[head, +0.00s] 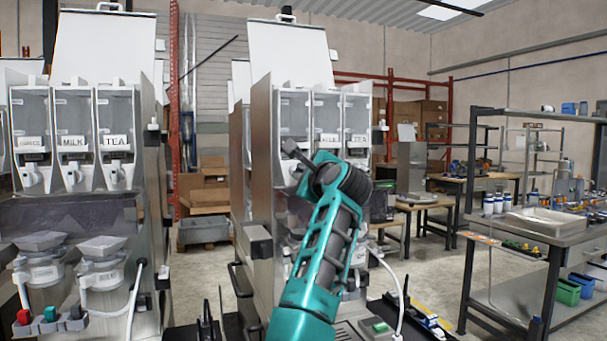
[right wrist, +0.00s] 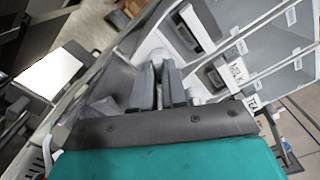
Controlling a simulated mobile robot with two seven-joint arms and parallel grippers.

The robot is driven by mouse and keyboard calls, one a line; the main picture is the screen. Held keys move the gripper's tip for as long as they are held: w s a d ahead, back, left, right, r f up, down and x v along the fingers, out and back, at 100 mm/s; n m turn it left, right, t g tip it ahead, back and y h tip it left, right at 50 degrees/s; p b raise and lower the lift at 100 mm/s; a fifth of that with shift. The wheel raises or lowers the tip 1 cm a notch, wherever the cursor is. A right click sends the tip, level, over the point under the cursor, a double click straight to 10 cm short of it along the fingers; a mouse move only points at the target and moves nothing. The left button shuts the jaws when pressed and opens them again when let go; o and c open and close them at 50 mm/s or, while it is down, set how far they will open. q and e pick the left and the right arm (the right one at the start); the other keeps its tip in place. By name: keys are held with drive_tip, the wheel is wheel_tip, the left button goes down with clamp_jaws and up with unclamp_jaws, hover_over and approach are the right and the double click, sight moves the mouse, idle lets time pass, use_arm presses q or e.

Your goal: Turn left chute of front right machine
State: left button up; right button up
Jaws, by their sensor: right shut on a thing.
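The front right machine (head: 262,150) stands in the middle of the head view, with three clear hoppers in a row. Its middle chute is labelled MILK (right wrist: 237,74) and its right one TEA (head: 359,139). The left chute (right wrist: 153,50) is pale and largely hidden by my right gripper and arm in the head view. My right gripper (head: 291,150) reaches up to it from below. In the right wrist view the dark fingers (right wrist: 167,88) are close together, shut on the left chute. My left gripper is not in view.
Another machine (head: 75,200) with COFFEE, MILK and TEA chutes stands at the left. A workbench (head: 560,232) with trays and bottles is at the right. Cardboard boxes (head: 203,190) lie behind. The floor (head: 445,270) between the machine and workbench looks clear.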

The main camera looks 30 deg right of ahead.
drive_tip(key=shift+n, duration=0.3)
clamp_jaws()
drive_tip(key=n, duration=0.4)
drive_tip(key=shift+n, duration=0.3)
drive_tip(key=n, duration=1.8)
drive_tip(key=shift+n, duration=0.4)
drive_tip(key=o, duration=0.6)
unclamp_jaws()
drive_tip(key=shift+o, duration=0.2)
drive_tip(key=shift+s, duration=0.1)
